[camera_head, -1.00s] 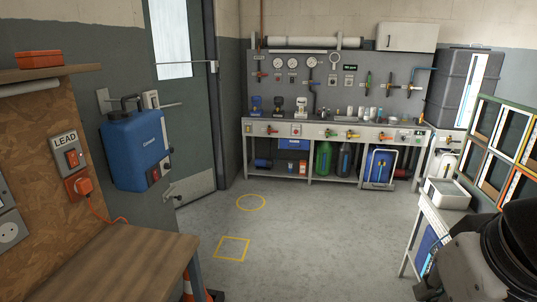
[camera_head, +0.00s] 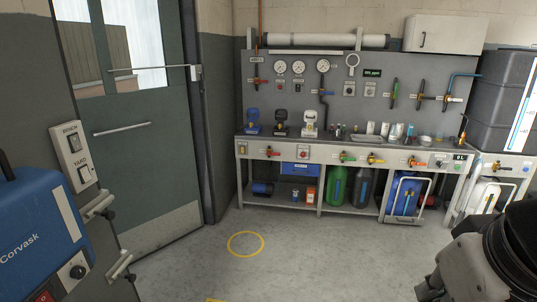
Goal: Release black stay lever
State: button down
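I cannot make out for certain which part is the black stay lever. A small black device (camera_head: 281,123) stands upright on the workbench, between a similar blue device (camera_head: 253,121) and a white one (camera_head: 309,123). Any lever on it is too small to tell. The green-grey door (camera_head: 150,140) at the left carries a thin bar (camera_head: 150,69) that ends at a pale bracket by the frame. Part of my arm shows at the bottom right. My gripper is not in view.
The workbench (camera_head: 350,144) spans the far wall, with gauges and valves above and bottles below. A blue Corvask unit (camera_head: 38,240) is close at the left. A dark tank (camera_head: 500,100) stands at the right. The floor around the yellow circle (camera_head: 245,244) is clear.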

aim_at(202, 90)
jog(key=i, duration=1.95)
jog(key=i+l+u, duration=0.1)
jog(key=i+u, duration=0.15)
jog(key=i, duration=0.3)
jog(key=i+l+u, duration=0.25)
jog(key=i, duration=0.25)
jog(key=i+l+u, duration=0.25)
jog(key=i, duration=0.25)
jog(key=i+l+u, duration=0.25)
jog(key=i, duration=0.25)
